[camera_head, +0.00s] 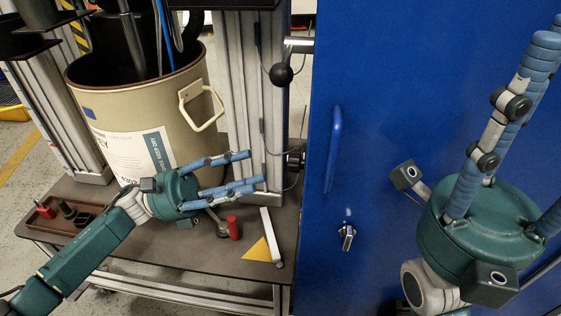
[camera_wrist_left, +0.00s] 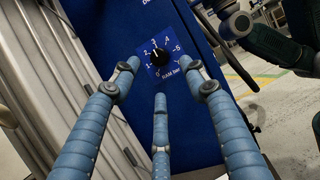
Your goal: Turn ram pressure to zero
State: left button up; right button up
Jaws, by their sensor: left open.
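The ram pressure knob (camera_wrist_left: 160,57) is black, on a blue square dial plate with white numbers, in the left wrist view. Its white mark seems to point near 3. In the head view a black knob (camera_head: 295,161) sticks out from the left side of the blue cabinet (camera_head: 435,80). My left gripper (camera_head: 255,169) is open and empty, its fingers pointing at that knob from the left, apart from it. In the left wrist view two fingers of the left gripper (camera_wrist_left: 164,85) flank the dial and the third is below. My right gripper (camera_head: 505,110) is at the right, fingers upward, partly cut off.
A beige drum (camera_head: 145,105) stands on the dark platform (camera_head: 130,255) behind my left arm. A red-handled valve (camera_head: 233,228) and a yellow triangle (camera_head: 258,250) lie below the left fingers. The cabinet has a blue handle (camera_head: 334,150) and a key lock (camera_head: 347,237). A black ball lever (camera_head: 281,75) is above.

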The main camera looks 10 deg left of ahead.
aim_at(296, 163)
pick_arm(q)
jog(key=b+x, duration=0.1)
jog(key=x, duration=0.6)
jog(key=shift+d, duration=0.25)
jog(key=c, duration=1.1)
